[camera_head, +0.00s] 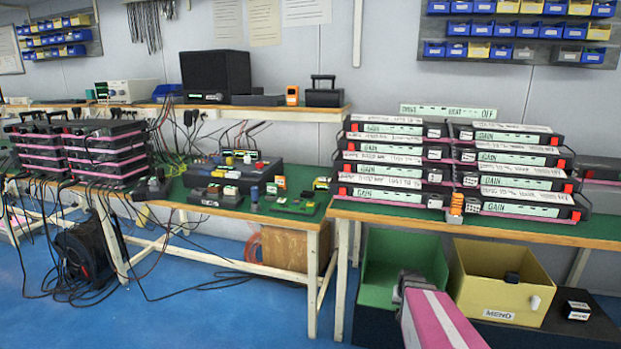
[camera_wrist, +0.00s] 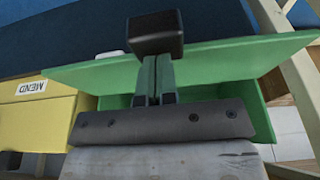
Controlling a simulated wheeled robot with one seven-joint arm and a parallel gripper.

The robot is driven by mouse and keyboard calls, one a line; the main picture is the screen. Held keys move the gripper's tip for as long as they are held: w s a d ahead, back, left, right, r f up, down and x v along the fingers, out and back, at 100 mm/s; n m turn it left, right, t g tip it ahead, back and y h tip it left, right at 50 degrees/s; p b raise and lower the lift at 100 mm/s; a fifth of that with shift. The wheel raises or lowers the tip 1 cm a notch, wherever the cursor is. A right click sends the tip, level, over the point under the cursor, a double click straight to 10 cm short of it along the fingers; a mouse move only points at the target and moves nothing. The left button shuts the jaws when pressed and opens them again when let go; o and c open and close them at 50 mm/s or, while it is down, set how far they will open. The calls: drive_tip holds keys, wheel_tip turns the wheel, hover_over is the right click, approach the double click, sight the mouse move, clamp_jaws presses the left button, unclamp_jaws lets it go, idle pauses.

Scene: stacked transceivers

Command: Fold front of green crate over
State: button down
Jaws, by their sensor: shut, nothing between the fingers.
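The green crate (camera_head: 408,252) stands under the right workbench in the head view, with its back and left side showing. My arm and gripper (camera_head: 403,284) cover much of its front. In the wrist view a long green panel (camera_wrist: 222,62) of the crate runs across the picture, with more green crate wall (camera_wrist: 258,112) below it. My gripper (camera_wrist: 155,42) is shut and empty, its dark fingers reaching across this panel. I cannot tell whether they touch it.
A yellow crate (camera_head: 503,285) labelled MEND stands right beside the green crate; it also shows in the wrist view (camera_wrist: 35,118). Stacked transceivers (camera_head: 450,165) fill the workbench above. A wooden bench leg (camera_head: 343,275) is close on the left. Blue floor (camera_head: 235,315) is open farther left.

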drive_tip(key=shift+r, duration=0.1)
drive_tip(key=shift+w+v, duration=0.2)
drive_tip(key=shift+v, duration=0.75)
drive_tip(key=shift+w+v, duration=0.25)
drive_tip(key=shift+v, duration=0.7)
drive_tip(key=shift+w+v, duration=0.2)
drive_tip(key=shift+v, duration=0.75)
drive_tip(key=shift+d+r, duration=0.2)
